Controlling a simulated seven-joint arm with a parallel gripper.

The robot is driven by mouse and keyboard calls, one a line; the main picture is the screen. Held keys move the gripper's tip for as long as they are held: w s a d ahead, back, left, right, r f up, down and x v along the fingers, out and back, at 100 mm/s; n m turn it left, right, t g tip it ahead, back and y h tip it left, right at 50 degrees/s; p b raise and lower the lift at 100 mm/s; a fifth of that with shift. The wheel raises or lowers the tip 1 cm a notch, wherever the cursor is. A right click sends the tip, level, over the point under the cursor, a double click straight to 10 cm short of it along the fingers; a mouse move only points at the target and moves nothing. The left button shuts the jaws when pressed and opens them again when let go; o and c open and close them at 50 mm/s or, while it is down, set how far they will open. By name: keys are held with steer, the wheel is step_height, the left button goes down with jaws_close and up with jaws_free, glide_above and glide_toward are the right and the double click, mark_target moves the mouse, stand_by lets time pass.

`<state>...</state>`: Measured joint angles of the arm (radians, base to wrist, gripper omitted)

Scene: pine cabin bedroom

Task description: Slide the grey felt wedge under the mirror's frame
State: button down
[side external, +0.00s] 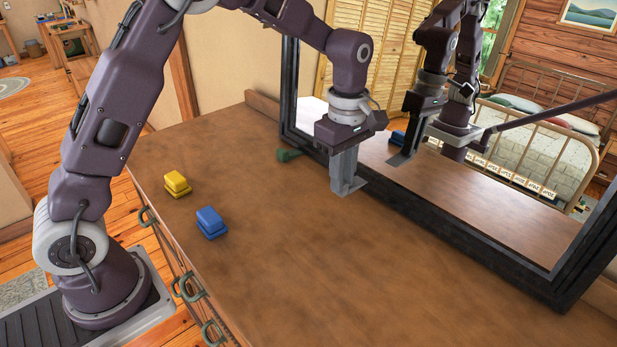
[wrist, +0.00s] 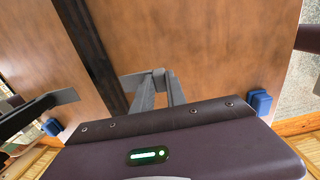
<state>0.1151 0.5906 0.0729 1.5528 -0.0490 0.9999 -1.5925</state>
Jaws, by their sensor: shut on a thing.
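My gripper (side external: 343,170) points down beside the mirror and is shut on a flat grey piece, which I take to be the grey felt wedge (side external: 350,188). In the wrist view my gripper's fingers (wrist: 158,82) hold the wedge (wrist: 132,80), which points left toward the mirror's dark frame (wrist: 93,58). Its tip is close to the frame's lower edge; I cannot tell whether they touch. The mirror (side external: 470,185) stands upright in its black frame (side external: 445,235) on the brown wooden top (side external: 290,260), with my arm and the wedge reflected in it. The fingers partly hide the wedge.
A yellow block (side external: 177,183) and a blue block (side external: 211,222) lie near the front left edge, away from my gripper. The blue block also shows in the wrist view (wrist: 260,102). A small dark green object (side external: 287,155) lies by the mirror's far end. The middle is clear.

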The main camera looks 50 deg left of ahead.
mark_target(357, 183)
steer(key=shift+w+d+f, duration=0.15)
steer(key=shift+w+f, duration=0.05)
steer(key=shift+w, duration=0.2)
steer(key=shift+f, duration=2.9)
steer(key=shift+w, duration=1.85)
steer(key=c, duration=1.3)
jaws_free()
steer(key=shift+o, duration=0.2)
